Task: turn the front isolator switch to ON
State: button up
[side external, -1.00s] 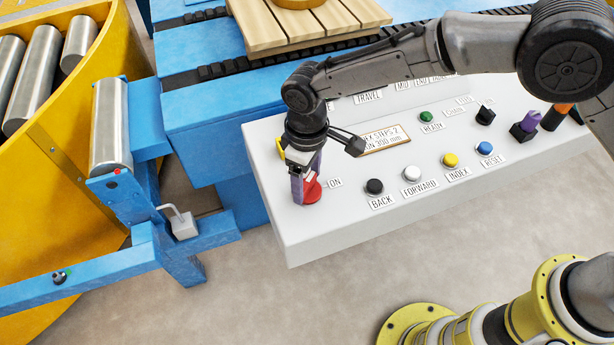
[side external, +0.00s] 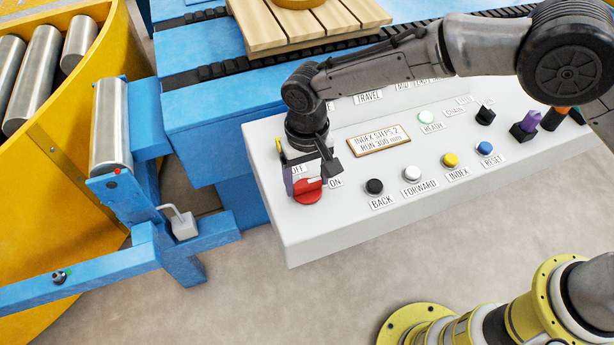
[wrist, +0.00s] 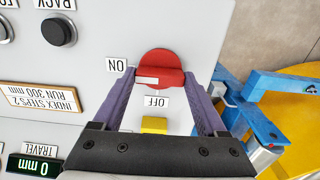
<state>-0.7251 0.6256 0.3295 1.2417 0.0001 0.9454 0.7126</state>
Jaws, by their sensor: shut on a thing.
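The red isolator switch (side external: 308,191) sits at the front left corner of the white console. An OFF label (side external: 298,169) is behind it and an ON label (side external: 335,183) is to its right. In the wrist view the red handle (wrist: 165,65) lies crosswise, its white mark on the side of the ON label (wrist: 117,65) and not toward the OFF label (wrist: 157,102). My gripper (side external: 303,183) is shut on the handle, with purple fingers at its two ends, also in the wrist view (wrist: 161,78). The fingers partly hide the switch in the side view.
The console (side external: 300,240) has black, white, yellow and blue buttons to the right. A yellow part (wrist: 154,124) is near the OFF label. Blue conveyor framing (side external: 200,130) stands at left and behind.

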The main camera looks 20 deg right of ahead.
aim_at(307, 182)
jog(key=shift+r, duration=0.15)
dwell(0.3)
jog(key=o, duration=1.3)
notch_tip(307, 182, up, 14)
